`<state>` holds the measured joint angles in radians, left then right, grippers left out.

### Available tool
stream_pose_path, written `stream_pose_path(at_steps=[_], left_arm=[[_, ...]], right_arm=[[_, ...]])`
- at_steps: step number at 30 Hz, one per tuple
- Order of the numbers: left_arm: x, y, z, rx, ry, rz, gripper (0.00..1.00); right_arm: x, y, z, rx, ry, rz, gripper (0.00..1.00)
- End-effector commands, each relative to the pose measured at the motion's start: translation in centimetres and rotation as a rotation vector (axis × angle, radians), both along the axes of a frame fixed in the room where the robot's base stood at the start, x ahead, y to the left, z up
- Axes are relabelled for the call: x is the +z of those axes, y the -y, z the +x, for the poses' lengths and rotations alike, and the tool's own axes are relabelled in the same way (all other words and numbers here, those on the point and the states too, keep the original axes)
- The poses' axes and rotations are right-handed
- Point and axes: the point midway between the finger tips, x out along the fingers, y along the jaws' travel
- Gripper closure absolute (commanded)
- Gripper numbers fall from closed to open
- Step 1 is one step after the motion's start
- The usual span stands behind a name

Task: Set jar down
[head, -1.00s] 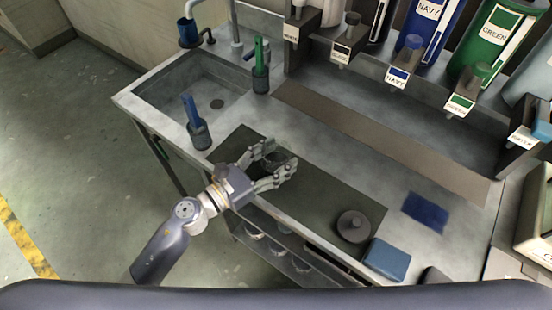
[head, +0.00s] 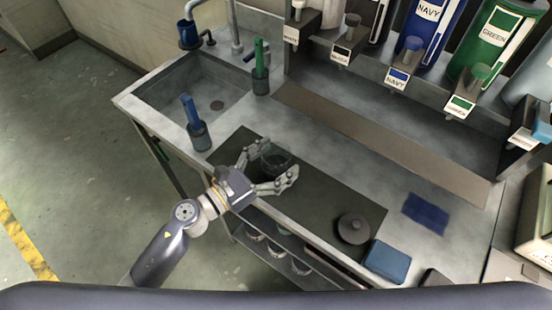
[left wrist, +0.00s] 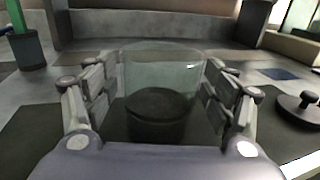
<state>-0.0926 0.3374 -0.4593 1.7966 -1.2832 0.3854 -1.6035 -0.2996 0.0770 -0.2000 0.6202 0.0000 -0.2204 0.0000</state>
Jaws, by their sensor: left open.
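A clear glass jar (left wrist: 162,75) with dark contents in its lower part stands upright on the dark mat (head: 325,200) on the counter. In the head view the jar (head: 276,160) is small and partly behind the fingers. My left gripper (head: 268,171) is open, with its fingers on either side of the jar. In the left wrist view the gripper (left wrist: 160,108) shows gaps between both fingers and the glass. A dark round lid with a knob (head: 353,227) lies on the mat to the right. My right gripper is not in view.
A sink (head: 205,85) is at the back left, with holders carrying a blue tool (head: 197,125) and a green tool (head: 260,68). A blue sponge-like block (head: 387,260) and blue cloth (head: 426,210) lie to the right. Labelled dispensers (head: 480,45) stand behind.

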Motion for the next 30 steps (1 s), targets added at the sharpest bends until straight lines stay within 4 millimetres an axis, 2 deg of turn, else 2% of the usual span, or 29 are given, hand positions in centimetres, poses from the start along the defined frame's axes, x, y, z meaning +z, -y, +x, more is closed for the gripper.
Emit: stream_pose_path(at_steps=[6, 15, 21, 30], left_arm=[[-0.6, -3.1, -2.6, 0.001, -0.003, 0.003, 0.23], [-0.4, -7.5, -6.1, 0.001, -0.002, 0.001, 0.23], [-0.1, -8.9, -7.3, 0.000, -0.001, 0.001, 0.23], [0.1, -9.3, -7.6, 0.000, 0.001, -0.001, 0.23]], right_arm=[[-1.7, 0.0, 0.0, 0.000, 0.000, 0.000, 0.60], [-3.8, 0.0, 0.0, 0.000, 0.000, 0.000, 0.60], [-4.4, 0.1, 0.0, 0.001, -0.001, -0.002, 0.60], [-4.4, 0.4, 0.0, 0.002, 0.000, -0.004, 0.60]])
